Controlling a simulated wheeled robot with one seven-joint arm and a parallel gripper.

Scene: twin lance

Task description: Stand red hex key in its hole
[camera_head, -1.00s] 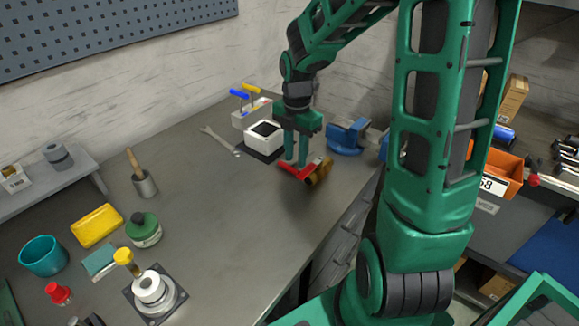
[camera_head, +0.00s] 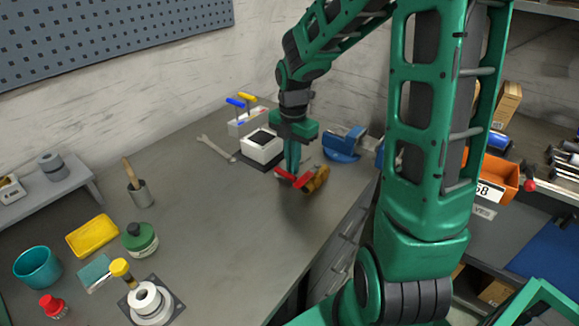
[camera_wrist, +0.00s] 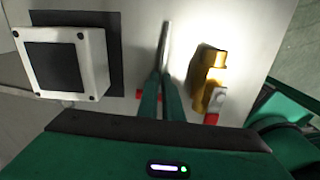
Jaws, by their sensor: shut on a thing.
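My gripper (camera_head: 290,178) is shut on the red hex key (camera_head: 283,174) near the far right of the bench. In the wrist view, the fingers of my gripper (camera_wrist: 161,95) are close together, with the key's red handle (camera_wrist: 140,94) showing on both sides. A thin metal shaft (camera_wrist: 165,45) reaches up the picture from between the fingers. A pale holder block (camera_head: 237,129) at the back carries a blue-handled key (camera_head: 236,102) and a yellow-handled key (camera_head: 247,97), both standing. The red key's hole cannot be made out.
A brass-coloured piece (camera_head: 317,181) lies right beside my gripper, also in the wrist view (camera_wrist: 209,78). A white box (camera_head: 262,150) with a dark top, a wrench (camera_head: 215,148) and a blue vise (camera_head: 343,145) are close by. The bench's middle is clear.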

